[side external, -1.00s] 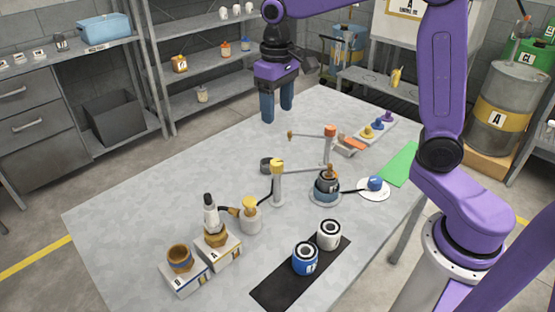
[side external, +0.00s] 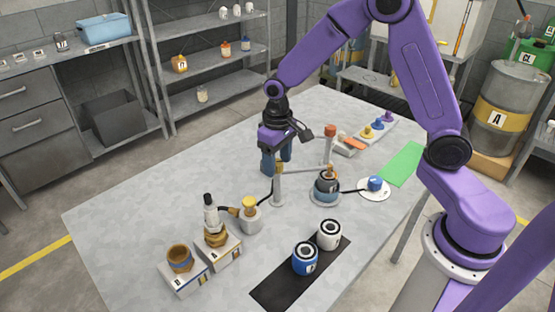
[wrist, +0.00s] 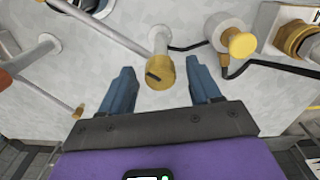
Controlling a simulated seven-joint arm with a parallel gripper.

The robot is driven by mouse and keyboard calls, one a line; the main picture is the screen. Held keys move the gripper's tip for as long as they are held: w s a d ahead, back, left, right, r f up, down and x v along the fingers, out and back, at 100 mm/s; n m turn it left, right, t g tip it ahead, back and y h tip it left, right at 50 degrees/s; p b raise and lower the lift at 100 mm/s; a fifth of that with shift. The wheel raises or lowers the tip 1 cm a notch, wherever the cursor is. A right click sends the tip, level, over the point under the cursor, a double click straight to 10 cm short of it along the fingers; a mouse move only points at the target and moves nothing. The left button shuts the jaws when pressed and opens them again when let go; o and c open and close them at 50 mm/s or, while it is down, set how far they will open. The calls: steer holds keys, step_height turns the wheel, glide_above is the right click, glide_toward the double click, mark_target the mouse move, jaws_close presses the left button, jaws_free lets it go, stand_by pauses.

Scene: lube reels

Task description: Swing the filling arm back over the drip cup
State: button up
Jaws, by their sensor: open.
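A grey post with a yellow cap (side external: 278,169) stands mid-table. A thin grey filling arm (side external: 305,168) runs from it to the right, its end by a dark pot with a brown top (side external: 327,186). My gripper (side external: 275,166) is above the post, pointing down. In the wrist view, the open blue fingers lie on either side of the yellow cap (wrist: 160,74), with nothing clamped between them. The filling arm (wrist: 100,27) leads off to the upper left there. I cannot make out the drip cup; my gripper hides the table behind the post.
A second post with an orange cap (side external: 330,131) stands behind, its arm partly hidden. A grey canister with a yellow knob (side external: 249,212) and black hose stands left of the post. Blue and white cans (side external: 305,258) stand on a black mat.

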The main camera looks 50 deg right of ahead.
steer(key=shift+f, duration=0.1)
jaws_close()
steer(key=shift+n, duration=0.4)
steer(key=n, duration=0.3)
steer(key=shift+n, duration=0.4)
steer(key=n, duration=0.4)
steer(key=shift+w+n, duration=0.1)
steer(key=shift+n, duration=0.2)
steer(key=n, duration=0.4)
steer(key=shift+w+n, duration=0.1)
steer(key=shift+n, duration=2.3)
